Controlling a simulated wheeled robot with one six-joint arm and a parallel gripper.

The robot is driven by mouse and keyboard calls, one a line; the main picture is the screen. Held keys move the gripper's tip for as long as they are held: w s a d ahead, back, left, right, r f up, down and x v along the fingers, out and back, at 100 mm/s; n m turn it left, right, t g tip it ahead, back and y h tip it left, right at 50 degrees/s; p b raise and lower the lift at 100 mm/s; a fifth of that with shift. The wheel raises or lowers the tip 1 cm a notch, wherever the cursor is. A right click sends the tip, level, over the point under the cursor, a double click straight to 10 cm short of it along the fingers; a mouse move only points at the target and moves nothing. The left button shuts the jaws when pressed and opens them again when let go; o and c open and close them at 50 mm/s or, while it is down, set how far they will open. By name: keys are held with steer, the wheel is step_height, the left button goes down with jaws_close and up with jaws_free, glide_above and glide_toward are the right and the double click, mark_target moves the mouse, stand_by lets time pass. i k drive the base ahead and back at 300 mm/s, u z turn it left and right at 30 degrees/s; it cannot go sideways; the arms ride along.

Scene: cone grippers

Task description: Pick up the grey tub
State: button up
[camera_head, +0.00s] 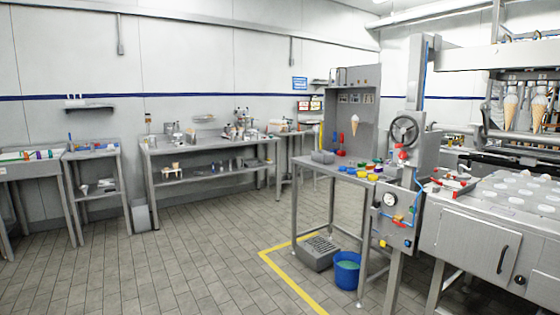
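A small grey tub-like container (322,157) sits on the left end of the metal workbench in the middle right. A larger grey box with a slotted top (318,253) is on the floor under that bench, beside a blue bucket (347,270). A tall grey bin (141,216) stands on the floor between the two benches at the left. I cannot tell for certain which of these is the grey tub. My gripper is not in view.
The workbench (334,172) also holds yellow, green and red items. A control column with a handwheel (404,131) and a cone machine (505,225) stand at the right. Yellow tape (289,280) marks the floor. The tiled floor at centre left is clear.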

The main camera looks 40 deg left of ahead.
mark_target(323, 156)
steer(key=u, duration=1.1)
steer(key=k, duration=0.3)
steer(key=u, duration=0.85)
steer(key=i, duration=1.75)
steer(key=u, duration=0.35)
steer(key=i, duration=3.2)
steer(key=z, duration=1.4)
steer(key=i, duration=0.85)
steer(key=z, duration=1.45)
steer(key=i, duration=0.7)
steer(key=z, duration=0.35)
